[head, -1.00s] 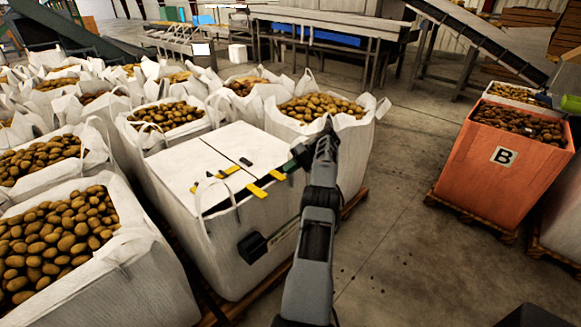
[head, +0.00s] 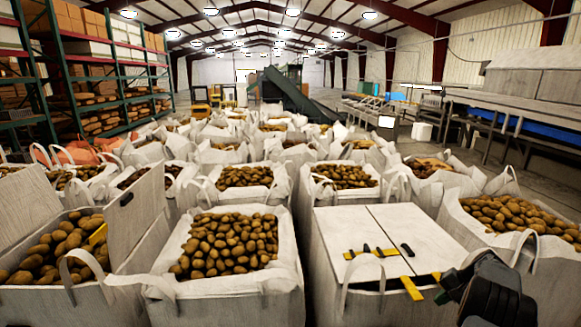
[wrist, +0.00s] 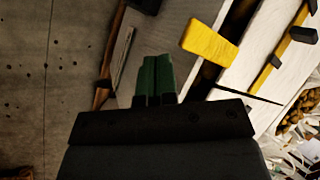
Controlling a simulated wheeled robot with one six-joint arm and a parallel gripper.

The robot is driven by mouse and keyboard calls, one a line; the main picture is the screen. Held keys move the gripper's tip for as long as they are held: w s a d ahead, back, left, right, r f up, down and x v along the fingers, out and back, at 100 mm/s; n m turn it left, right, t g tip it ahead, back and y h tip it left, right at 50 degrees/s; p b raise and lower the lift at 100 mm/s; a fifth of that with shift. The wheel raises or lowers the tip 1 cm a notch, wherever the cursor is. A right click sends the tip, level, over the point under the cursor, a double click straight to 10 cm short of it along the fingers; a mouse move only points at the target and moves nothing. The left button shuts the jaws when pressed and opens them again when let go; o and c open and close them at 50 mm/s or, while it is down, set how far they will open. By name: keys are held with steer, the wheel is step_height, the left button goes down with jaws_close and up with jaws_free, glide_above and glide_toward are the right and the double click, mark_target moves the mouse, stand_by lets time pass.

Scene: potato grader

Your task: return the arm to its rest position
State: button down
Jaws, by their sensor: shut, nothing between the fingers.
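My gripper (wrist: 155,62) shows in the wrist view as two green fingers side by side, touching, with nothing between them. In the head view the end of my arm is at the lower right, beside the front right corner of a white-lidded box (head: 345,222). The fingers are hard to make out there. A yellow tab (head: 412,288) on the box's front edge is close to my gripper; a yellow tab also shows in the wrist view (wrist: 210,40), right of the fingers and apart from them.
Open white bags of potatoes (head: 240,240) stand close together in rows. A box with a raised lid (head: 137,215) is at the left. Shelving (head: 90,60) is at the back left and a long bench (head: 520,108) at the right. Bare floor (wrist: 45,70) shows left of my fingers.

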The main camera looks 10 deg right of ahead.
steer(key=s+a+r+n+h+p, duration=0.1)
steer(key=s+a+r, duration=0.4)
steer(key=a, duration=0.8)
steer(key=s+a+r+n+h+p, duration=0.1)
steer(key=s+a+r+n+h, duration=0.2)
steer(key=a, duration=1)
steer(key=s+a+r+n+h+p, duration=0.1)
steer(key=s+a+r+n, duration=0.6)
steer(key=a+r, duration=0.4)
steer(key=shift+s+a+r+t+h, duration=0.15)
steer(key=shift+s+a+t+h, duration=0.3)
steer(key=shift+a, duration=0.6)
